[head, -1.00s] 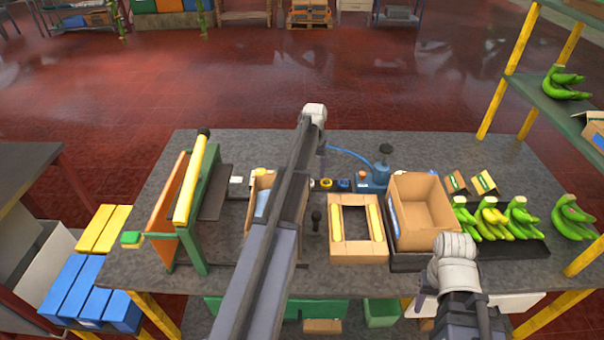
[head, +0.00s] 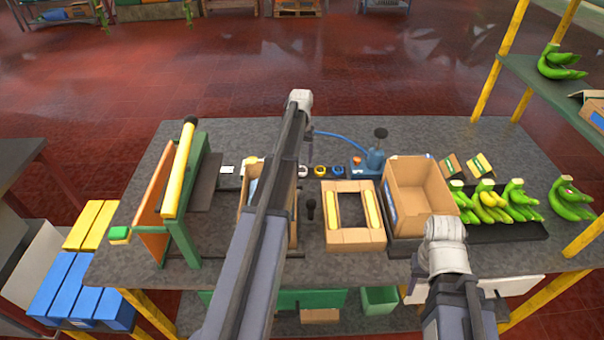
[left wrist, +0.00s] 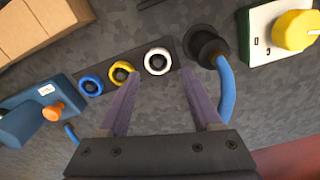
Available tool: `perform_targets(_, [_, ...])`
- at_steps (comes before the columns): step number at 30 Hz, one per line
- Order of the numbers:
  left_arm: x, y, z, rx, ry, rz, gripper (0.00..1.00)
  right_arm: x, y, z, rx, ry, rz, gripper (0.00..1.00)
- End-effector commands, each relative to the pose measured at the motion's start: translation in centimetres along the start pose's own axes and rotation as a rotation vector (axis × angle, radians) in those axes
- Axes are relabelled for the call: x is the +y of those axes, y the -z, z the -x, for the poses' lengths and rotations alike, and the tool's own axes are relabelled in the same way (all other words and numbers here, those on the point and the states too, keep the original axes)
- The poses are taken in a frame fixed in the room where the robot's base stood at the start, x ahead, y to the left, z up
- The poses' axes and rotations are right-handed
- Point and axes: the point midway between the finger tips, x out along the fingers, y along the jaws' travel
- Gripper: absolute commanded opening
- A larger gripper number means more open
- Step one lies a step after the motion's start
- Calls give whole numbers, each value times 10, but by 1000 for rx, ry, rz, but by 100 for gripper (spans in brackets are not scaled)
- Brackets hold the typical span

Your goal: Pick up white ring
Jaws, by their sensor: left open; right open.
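The white ring (left wrist: 158,61) sits around a dark peg on a black strip, at the end beside a yellow ring (left wrist: 119,74) and a blue ring (left wrist: 91,86). In the head view the white ring (head: 303,171) shows small, just right of my left arm. My left gripper (left wrist: 160,84) is open and empty; its two fingers point towards the strip, with the white ring ahead between them and apart from them. In the head view my left arm mostly hides that gripper. My right gripper (head: 434,292) is low at the right, largely hidden by its arm.
A blue device (head: 371,160) with a hose stands right of the rings. A black socket (left wrist: 207,46) with a blue hose is close to the white ring. A cardboard frame (head: 355,243), an open box (head: 419,200) and green bananas (head: 520,200) lie further right.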

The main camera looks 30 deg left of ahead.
Motion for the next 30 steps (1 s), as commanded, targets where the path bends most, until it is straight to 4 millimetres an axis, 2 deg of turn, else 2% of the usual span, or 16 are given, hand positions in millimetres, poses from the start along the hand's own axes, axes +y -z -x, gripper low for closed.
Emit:
perform_targets(12, [3, -1, -48, 1, 0, 0, 66, -5, 3, -47, 0, 0, 0, 50])
perform_targets(22, [3, -1, -50, 1, 0, 0, 66, -5, 3, -49, 0, 0, 0, 50])
perform_targets(30, [3, -1, -50, 1, 0, 0, 35, -5, 3, -49, 0, 0, 0, 50])
